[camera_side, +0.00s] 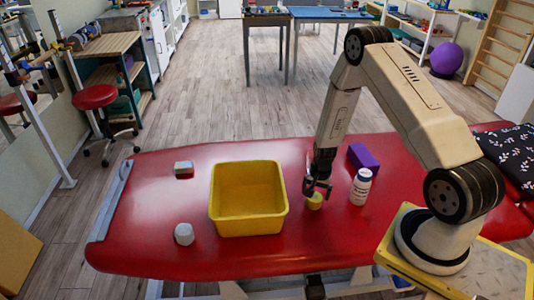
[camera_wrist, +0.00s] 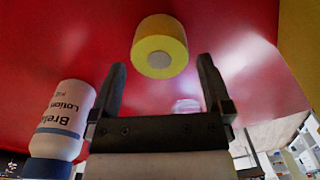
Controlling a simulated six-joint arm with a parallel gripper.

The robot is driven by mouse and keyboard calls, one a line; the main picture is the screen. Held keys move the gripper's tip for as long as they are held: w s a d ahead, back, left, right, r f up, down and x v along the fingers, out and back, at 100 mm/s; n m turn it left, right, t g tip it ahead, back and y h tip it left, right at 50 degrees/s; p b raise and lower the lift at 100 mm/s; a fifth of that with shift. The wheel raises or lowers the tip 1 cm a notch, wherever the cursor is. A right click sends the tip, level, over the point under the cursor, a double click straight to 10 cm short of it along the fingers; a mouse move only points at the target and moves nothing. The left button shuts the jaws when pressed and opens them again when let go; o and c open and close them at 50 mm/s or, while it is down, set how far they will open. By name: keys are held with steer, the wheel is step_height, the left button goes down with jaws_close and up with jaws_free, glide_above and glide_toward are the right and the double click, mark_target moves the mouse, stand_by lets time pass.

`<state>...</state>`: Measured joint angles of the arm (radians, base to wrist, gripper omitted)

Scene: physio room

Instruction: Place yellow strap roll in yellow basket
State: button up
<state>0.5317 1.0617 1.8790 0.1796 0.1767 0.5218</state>
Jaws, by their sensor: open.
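The yellow strap roll (camera_side: 315,200) sits on the red treatment table, to the right of the yellow basket (camera_side: 248,232). In the wrist view the roll (camera_wrist: 160,47) shows its pale round core and lies ahead of the fingertips, roughly between their lines. My gripper (camera_side: 317,189) is just above or beside the roll in the side view; its exact gap is hard to tell. In the wrist view my gripper's two fingers (camera_wrist: 166,80) are spread apart with nothing between them. The basket looks empty, and its yellow edge (camera_wrist: 302,40) shows at the right of the wrist view.
A white lotion bottle (camera_side: 361,187) stands close right of my gripper and shows at the wrist view's left (camera_wrist: 60,122). A purple block (camera_side: 363,157) lies behind it. Two small pale items (camera_side: 184,168) (camera_side: 184,234) lie left of the basket on the red table (camera_side: 145,200).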

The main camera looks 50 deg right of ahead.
mark_target(315, 196)
steer(key=shift+w+f, duration=0.1)
steer(key=shift+f, duration=1.6)
steer(key=c, duration=1.2)
steer(key=shift+r, duration=0.2)
steer(key=shift+r, duration=4.85)
